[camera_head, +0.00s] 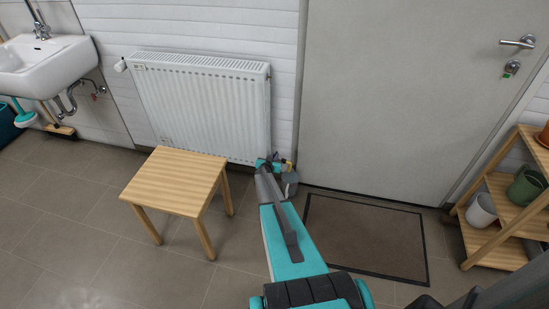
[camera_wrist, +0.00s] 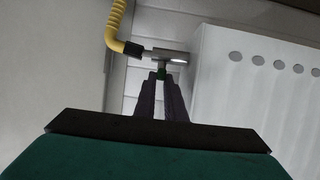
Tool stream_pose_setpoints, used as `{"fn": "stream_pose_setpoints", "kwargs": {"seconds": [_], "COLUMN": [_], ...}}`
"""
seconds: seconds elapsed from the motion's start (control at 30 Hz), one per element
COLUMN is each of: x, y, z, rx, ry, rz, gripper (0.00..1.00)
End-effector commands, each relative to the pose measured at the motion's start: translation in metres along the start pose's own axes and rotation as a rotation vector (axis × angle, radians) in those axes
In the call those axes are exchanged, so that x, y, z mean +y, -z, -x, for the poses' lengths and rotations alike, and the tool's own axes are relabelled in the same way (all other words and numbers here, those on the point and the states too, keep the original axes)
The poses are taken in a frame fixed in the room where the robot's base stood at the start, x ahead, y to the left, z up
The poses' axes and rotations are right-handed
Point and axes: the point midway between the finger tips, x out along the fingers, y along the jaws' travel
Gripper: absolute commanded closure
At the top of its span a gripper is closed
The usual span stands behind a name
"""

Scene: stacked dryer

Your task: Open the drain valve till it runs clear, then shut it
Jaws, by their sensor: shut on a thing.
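A metal drain valve (camera_wrist: 168,56) with a green piece (camera_wrist: 162,70) on it sits beside the white radiator (camera_wrist: 262,85) in the wrist view. A yellow corrugated hose (camera_wrist: 116,22) with a dark end fitting joins the valve from the left. My gripper (camera_wrist: 160,80) has its dark fingers close together on the green piece. In the head view my gripper (camera_head: 271,164) is at the lower right corner of the radiator (camera_head: 203,105). A bit of yellow hose (camera_head: 289,164) shows there above a grey container (camera_head: 290,182). The valve is mostly hidden by my arm, and I cannot see any water.
A wooden stool (camera_head: 177,180) stands left of my arm. A doormat (camera_head: 365,238) lies on the right before a grey door (camera_head: 400,90). A wooden shelf (camera_head: 497,195) with pots stands at the far right. A washbasin (camera_head: 45,65) hangs at the left.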

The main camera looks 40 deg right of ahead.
Motion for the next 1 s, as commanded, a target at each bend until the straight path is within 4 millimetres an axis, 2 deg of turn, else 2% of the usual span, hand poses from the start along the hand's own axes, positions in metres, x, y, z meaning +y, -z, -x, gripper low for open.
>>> {"fn": "stream_pose_setpoints", "kwargs": {"seconds": [0.03,0.13,0.17,0.23,0.27,0.67,1.0], "x": [-0.003,-0.003,-0.003,-0.002,-0.002,0.0,0.0], "y": [-0.008,-0.008,-0.008,-0.007,-0.006,-0.003,-0.002], "z": [0.002,0.002,0.002,0.002,0.001,0.002,0.024], "rx": [-0.011,-0.011,-0.011,-0.009,-0.008,-0.004,-0.003], "ry": [0.008,0.008,0.008,0.006,0.006,0.002,0.002], "rz": [0.0,-0.001,-0.001,-0.001,-0.001,-0.001,-0.001], "gripper": [1.0,1.0,0.85,0.73,0.71,0.71,0.71]}}
